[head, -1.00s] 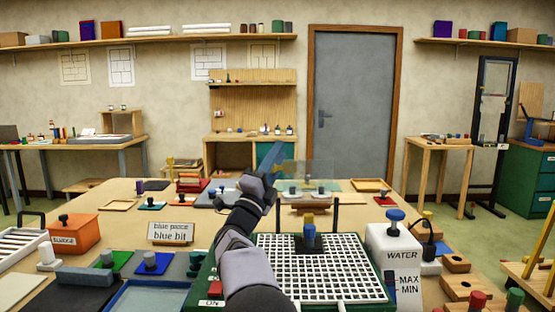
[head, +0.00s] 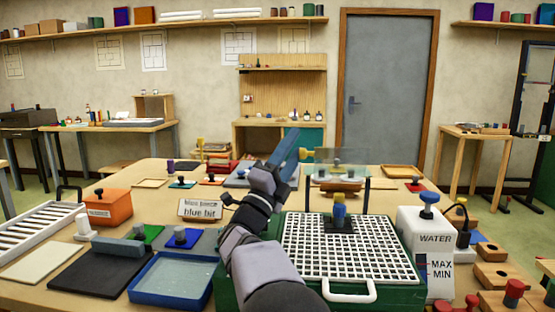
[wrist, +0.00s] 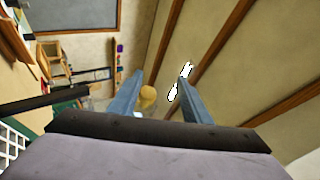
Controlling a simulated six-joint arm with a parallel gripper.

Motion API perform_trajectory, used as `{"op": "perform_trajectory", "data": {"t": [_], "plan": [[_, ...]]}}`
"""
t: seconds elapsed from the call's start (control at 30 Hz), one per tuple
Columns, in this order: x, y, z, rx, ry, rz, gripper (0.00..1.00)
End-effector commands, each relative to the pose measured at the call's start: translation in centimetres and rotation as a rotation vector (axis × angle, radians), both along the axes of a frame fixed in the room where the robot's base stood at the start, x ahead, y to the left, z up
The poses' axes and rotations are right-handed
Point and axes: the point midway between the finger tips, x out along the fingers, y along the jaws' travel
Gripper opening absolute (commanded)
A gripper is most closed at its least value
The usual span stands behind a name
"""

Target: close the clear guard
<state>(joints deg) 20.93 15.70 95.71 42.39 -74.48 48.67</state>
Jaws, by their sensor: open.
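The clear guard (head: 350,157) is a faint see-through panel raised above the back of the grinder's white grid (head: 345,262), by the black posts (head: 367,197). A yellow knob (head: 311,155) shows at the panel's left side. My gripper (head: 298,143), with blue fingers, is just left of the knob and the panel. In the wrist view my gripper (wrist: 162,75) has its fingers apart, and a yellow knob (wrist: 148,97) shows between and beyond them. I cannot tell if they touch it. The panel is hard to make out in the wrist view.
The white water tank (head: 428,232) is to the right. A blue tray (head: 172,280), an orange box (head: 106,208) and a sign (head: 200,209) lie to the left. A white handle (head: 349,291) fronts the grinder.

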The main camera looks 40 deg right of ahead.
Motion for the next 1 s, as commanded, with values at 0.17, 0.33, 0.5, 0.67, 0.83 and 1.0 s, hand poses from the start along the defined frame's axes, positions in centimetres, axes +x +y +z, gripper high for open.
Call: {"op": "perform_trajectory", "data": {"t": [0.17, 0.33, 0.5, 0.67, 0.83, 1.0], "plan": [[-1.0, 3.5, 0.5, -0.010, -0.008, 0.005, 0.39], [-1.6, 5.4, 0.5, -0.009, -0.008, 0.002, 0.39], [-2.0, 6.2, 0.5, -0.008, -0.007, 0.000, 0.39], [-2.0, 6.4, 0.5, -0.008, -0.005, -0.001, 0.39], [-2.0, 6.4, 0.5, -0.008, -0.005, -0.001, 0.34], [-2.2, 6.0, 1.2, -0.007, -0.006, -0.009, 0.00]]}}
